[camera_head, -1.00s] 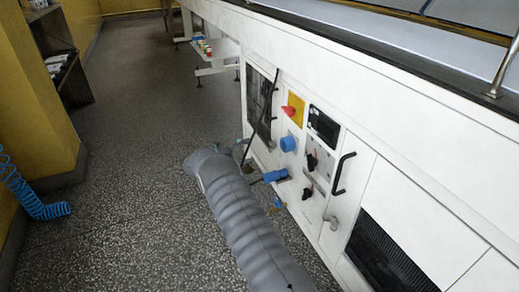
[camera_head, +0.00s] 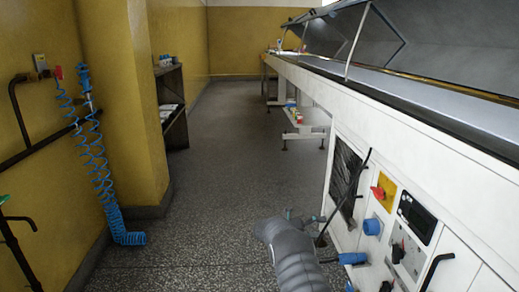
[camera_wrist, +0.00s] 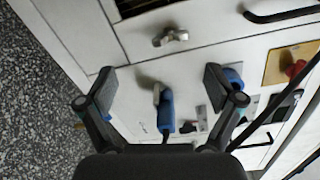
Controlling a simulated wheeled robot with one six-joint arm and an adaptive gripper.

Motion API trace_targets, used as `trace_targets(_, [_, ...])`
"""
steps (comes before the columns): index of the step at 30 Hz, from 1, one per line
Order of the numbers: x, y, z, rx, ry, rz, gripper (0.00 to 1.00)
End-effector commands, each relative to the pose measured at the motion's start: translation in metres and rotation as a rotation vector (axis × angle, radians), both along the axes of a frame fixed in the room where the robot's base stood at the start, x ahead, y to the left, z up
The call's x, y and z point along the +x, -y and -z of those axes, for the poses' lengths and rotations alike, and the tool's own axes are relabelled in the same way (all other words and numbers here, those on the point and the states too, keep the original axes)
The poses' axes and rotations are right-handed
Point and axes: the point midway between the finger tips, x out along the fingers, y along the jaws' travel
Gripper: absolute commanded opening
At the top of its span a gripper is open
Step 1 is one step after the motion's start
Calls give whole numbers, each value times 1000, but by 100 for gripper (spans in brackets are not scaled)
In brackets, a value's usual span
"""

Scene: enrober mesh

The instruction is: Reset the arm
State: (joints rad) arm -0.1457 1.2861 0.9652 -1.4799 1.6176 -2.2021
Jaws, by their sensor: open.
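My arm shows in the head view as a grey ribbed sleeve at the bottom, right of the middle, beside the white machine (camera_head: 440,120). In the wrist view my gripper (camera_wrist: 160,88) is open, its two dark fingers spread apart. Between the fingers I see the machine's front panel with a blue-handled part (camera_wrist: 166,110) on it. Nothing is held between the fingers. I cannot tell how far the fingertips are from the panel.
The panel carries a red switch on a yellow plate (camera_head: 383,193), a blue round connector (camera_head: 372,226) and black handles. A blue coiled hose (camera_head: 100,160) hangs at the left wall. A dark shelf (camera_head: 172,105) stands behind the pillar. The speckled floor (camera_head: 230,170) between is clear.

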Motion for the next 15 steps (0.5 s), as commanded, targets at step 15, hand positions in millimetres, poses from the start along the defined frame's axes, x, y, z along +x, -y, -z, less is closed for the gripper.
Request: trace_targets(15, [-110,-22,80,448,873,459,92])
